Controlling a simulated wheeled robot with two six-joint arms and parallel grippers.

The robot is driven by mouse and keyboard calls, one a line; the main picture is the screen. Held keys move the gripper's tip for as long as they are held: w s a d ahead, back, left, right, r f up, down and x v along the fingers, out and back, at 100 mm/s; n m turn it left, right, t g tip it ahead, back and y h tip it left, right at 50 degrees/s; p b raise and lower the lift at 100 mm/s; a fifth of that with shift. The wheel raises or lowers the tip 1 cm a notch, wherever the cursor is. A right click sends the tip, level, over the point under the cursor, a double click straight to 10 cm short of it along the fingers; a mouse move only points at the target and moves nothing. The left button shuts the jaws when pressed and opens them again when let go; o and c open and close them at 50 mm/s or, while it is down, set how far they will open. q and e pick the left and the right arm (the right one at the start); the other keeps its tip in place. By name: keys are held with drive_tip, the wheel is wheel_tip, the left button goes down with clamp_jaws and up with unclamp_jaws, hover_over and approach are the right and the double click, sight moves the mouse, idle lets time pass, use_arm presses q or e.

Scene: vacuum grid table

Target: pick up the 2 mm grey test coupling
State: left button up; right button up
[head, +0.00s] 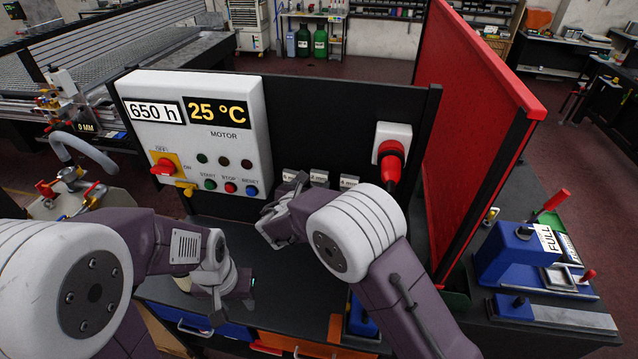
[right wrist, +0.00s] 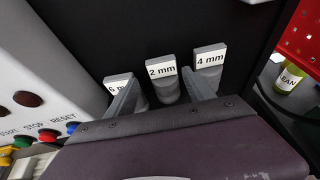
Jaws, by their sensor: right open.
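The 2 mm grey test coupling (right wrist: 167,91) is a short grey cylinder under a white "2 mm" plate (right wrist: 161,67) on the black panel in the right wrist view. My right gripper (right wrist: 158,82) is open, with one finger at each side of it; I cannot tell whether they touch it. In the head view the small "2 mm" plate (head: 319,178) shows, but my right arm hides the coupling. My left gripper (head: 236,288) hangs low over the dark bench at the left; its jaw opening is unclear.
The "4 mm" plate (right wrist: 209,56) and a partly covered "6 mm" plate (right wrist: 117,85) flank it closely. A white motor control box (head: 195,130) is to the left. A red plug (head: 391,160) and a red side screen (head: 470,120) are to the right.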

sight(319, 179)
drive_tip(key=shift+w+d+f, duration=0.2)
drive_tip(key=shift+w+d, duration=0.05)
drive_tip(key=shift+w, duration=0.15)
drive_tip(key=p+x, duration=0.1)
drive_tip(key=x, duration=0.2)
drive_tip(key=shift+d+f, duration=0.1)
drive_tip(key=p+x, duration=0.1)
drive_tip(key=x, duration=0.2)
drive_tip(key=shift+f, duration=0.15)
drive_tip(key=shift+w+f+p, duration=0.1)
drive_tip(key=shift+w+p, duration=0.05)
drive_tip(key=shift+p, duration=0.2)
drive_tip(key=shift+w+f, duration=0.1)
drive_tip(key=shift+c, duration=0.3)
drive_tip(key=shift+w+d+f, duration=0.1)
drive_tip(key=c, duration=0.5)
clamp_jaws()
use_arm(q)
drive_tip(key=shift+w+d+r, duration=0.1)
drive_tip(key=shift+w+r, duration=0.3)
drive_tip(key=shift+r, duration=0.25)
drive_tip(key=shift+w+d+r, duration=0.1)
drive_tip(key=shift+w+r, duration=0.25)
drive_tip(key=shift+r, duration=0.25)
